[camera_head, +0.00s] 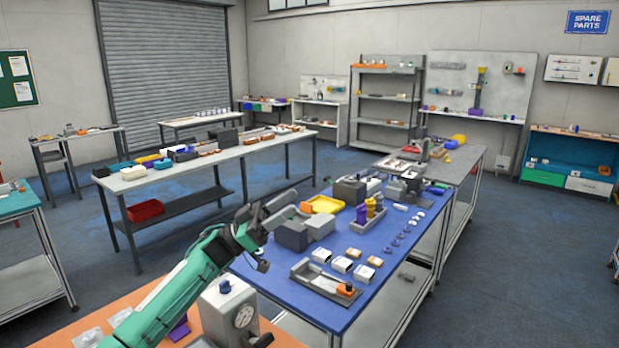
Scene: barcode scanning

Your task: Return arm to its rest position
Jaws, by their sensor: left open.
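My left arm is green and comes in from the lower left over the orange table (150,297). Its dark grey left gripper (288,207) is raised at the left side of the blue-topped table (340,235). The jaws are open, with nothing seen between them. The gripper appears in front of grey boxes (292,236); I cannot tell the exact gap between them. My right gripper is not in view.
On the blue table are a yellow tray (325,204), several small white and orange boxes (342,264) and a grey tray (325,283) with an orange-ended item. A grey device with a dial (230,312) stands below the left arm. Bare floor (510,260) lies right.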

